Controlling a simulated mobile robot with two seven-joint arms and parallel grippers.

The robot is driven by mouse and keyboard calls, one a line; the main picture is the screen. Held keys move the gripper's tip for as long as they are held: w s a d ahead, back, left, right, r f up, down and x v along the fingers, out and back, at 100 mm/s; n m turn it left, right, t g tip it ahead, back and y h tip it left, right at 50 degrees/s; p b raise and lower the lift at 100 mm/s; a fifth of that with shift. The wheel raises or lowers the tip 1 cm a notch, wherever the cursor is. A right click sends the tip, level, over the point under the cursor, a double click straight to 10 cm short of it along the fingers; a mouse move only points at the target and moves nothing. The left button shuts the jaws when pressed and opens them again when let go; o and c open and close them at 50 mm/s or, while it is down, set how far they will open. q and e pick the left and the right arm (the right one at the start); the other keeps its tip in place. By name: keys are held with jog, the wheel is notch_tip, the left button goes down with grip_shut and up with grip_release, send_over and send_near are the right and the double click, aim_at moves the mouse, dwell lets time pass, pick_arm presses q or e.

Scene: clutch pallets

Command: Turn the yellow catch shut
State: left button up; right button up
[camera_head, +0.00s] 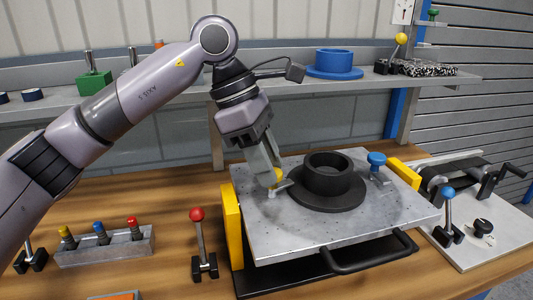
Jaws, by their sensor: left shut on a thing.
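The yellow catch (278,175) sits on the left part of the grey metal pallet plate (300,235), beside the black clutch part. My left gripper (272,176) reaches down from above and is shut on the yellow catch; its fingers hide much of the catch. A small metal foot of the catch shows at the fingertips. The black clutch part (327,180), a flanged ring, lies on the plate. A blue catch (376,160) stands on the plate to the right of it. My right gripper is not in view.
Yellow blocks (231,225) flank the plate, and a black handle (375,253) is at its front. A red-knobbed lever (198,232) stands left of it. A shelf (180,104) with a blue ring (334,62) runs behind. A blue-knobbed lever (448,212) stands at right.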

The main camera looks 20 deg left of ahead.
pick_arm(q)
jog(key=shift+w+r+m+g+p, duration=0.15)
jog(key=shift+m+g+p, duration=0.45)
jog(key=shift+m, duration=0.9)
jog(key=o, duration=1)
jog(key=shift+o, duration=0.2)
jog(key=v, duration=0.7)
